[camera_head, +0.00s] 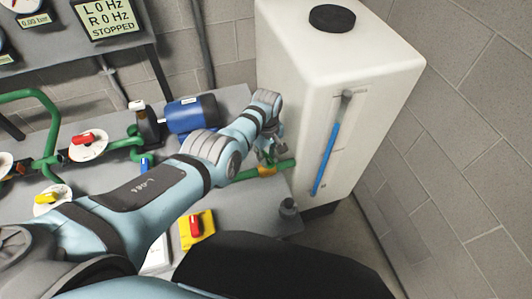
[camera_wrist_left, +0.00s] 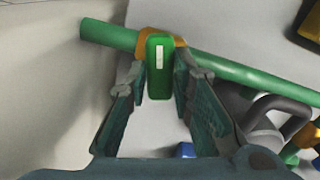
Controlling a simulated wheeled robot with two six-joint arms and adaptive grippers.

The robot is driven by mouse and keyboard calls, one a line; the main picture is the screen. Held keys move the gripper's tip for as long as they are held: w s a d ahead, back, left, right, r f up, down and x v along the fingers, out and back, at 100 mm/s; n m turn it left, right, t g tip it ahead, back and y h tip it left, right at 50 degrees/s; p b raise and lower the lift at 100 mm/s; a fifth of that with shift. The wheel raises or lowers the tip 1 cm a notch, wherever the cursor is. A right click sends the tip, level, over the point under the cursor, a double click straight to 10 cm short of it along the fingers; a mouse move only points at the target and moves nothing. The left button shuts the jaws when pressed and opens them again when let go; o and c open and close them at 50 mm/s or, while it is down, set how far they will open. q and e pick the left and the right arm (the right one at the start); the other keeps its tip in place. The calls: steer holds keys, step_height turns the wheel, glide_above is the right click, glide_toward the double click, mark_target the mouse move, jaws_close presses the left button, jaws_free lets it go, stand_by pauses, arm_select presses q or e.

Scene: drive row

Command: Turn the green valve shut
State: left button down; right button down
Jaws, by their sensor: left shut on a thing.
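The green valve handle (camera_wrist_left: 159,64), a short lever with a white mark, shows in the left wrist view on a brass-coloured body (camera_wrist_left: 179,41). It stands crosswise to the green pipe (camera_wrist_left: 235,70). My left gripper (camera_wrist_left: 160,86) is shut on the handle, one finger on each side. In the head view my left gripper (camera_head: 270,151) reaches down to the pipe (camera_head: 285,164) beside the white tank, above the brass-coloured valve body (camera_head: 267,170). The handle is hard to make out there. My right gripper is not in view.
The white tank (camera_head: 290,75) with a blue level gauge (camera_head: 327,158) stands right of the gripper. A blue motor (camera_head: 191,114) is behind the arm. Red (camera_head: 83,139) and yellow (camera_head: 47,198) handles sit left. A yellow box with a red knob (camera_head: 197,229) is in front.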

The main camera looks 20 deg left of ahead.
arm_select(q)
steer(key=shift+m, duration=1.6)
steer(key=shift+s+f, duration=0.1)
steer(key=c, duration=1.4)
jaws_free()
step_height(320, 180, up, 12)
